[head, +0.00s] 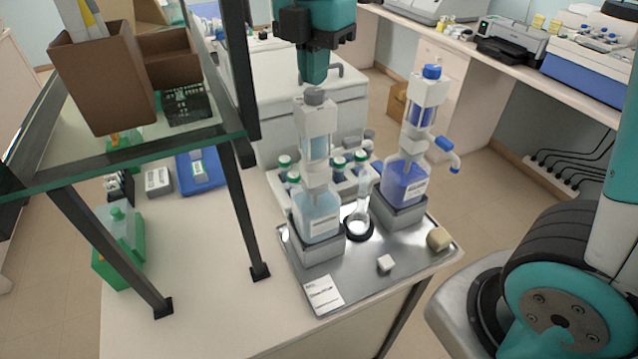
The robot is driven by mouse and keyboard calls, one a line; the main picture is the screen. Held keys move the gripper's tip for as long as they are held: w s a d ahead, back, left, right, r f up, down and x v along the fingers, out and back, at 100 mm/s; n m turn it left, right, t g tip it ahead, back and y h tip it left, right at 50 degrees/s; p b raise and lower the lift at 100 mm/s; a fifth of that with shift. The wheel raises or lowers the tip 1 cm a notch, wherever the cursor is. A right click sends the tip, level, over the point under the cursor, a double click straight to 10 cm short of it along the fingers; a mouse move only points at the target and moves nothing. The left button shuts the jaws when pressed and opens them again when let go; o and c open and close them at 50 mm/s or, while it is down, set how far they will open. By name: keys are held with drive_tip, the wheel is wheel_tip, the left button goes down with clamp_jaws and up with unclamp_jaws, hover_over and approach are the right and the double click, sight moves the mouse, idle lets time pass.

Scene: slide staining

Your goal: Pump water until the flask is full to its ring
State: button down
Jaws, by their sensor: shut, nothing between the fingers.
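A bottle-top dispenser with a grey knob and pale blue liquid (317,217) stands on a grey block at the left of the steel tray (347,279). A second dispenser with a blue knob, blue nozzle and deeper blue liquid (404,182) stands on a block at the right. A small clear flask (360,212) stands between them in a dark round base. Its ring and liquid level are too small to tell. My gripper (314,78) is shut and empty, pointing down just above the grey knob of the pale dispenser, apparently with a small gap.
A rack of capped bottles (340,174) stands behind the flask. A white cube (385,263), a tan block (438,239) and a label card (324,295) lie on the tray. A glass shelf (190,147) on dark posts with brown boxes stands close at the left.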

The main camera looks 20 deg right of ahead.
sight(315, 91)
drive_tip(key=shift+f+b, duration=1.65)
drive_tip(key=shift+f, duration=1.2)
wheel_tip(315, 91, up, 7)
drive_tip(key=p, duration=0.6)
drive_tip(key=shift+f, duration=0.15)
drive_tip(key=shift+f, duration=0.1)
idle(0.4)
drive_tip(key=shift+f+b, duration=1.95)
drive_tip(key=shift+f, duration=1.25)
